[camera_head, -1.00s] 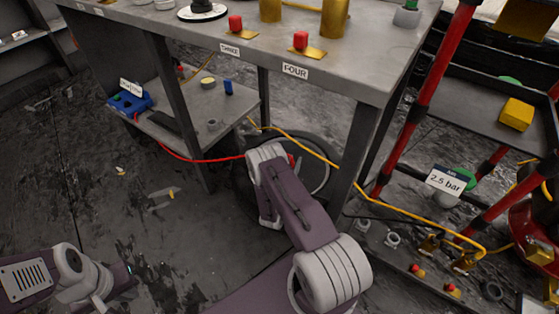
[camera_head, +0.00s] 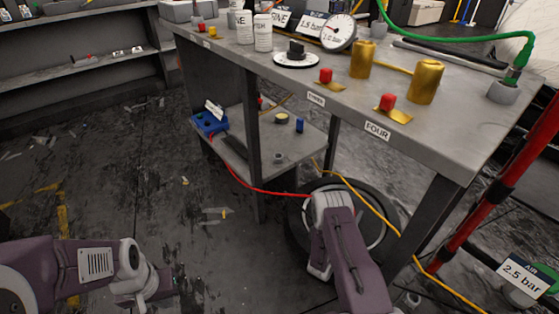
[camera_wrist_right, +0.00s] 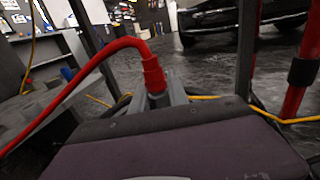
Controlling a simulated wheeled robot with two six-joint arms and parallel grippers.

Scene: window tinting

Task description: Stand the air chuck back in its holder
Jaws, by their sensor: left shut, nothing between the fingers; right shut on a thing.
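The red hose (camera_head: 250,185) runs from the blue unit (camera_head: 209,122) on the lower shelf to my right gripper. In the right wrist view the red hose (camera_wrist_right: 98,62) ends in a ribbed red fitting (camera_wrist_right: 154,75), which I take for the air chuck's end. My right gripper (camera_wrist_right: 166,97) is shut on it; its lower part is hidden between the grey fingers. In the head view this gripper is hidden behind my wrist. A small grey ring (camera_head: 279,158) on the lower shelf may be the holder; I cannot tell. My left gripper (camera_head: 168,286) is shut and empty over the floor.
The workbench (camera_head: 455,140) has gauges, brass pieces and a green hose (camera_head: 470,37) on top. Its legs stand near my right arm. A black tyre (camera_head: 300,225) and a yellow hose (camera_head: 358,197) lie behind that arm. A red post (camera_head: 480,205) stands at right.

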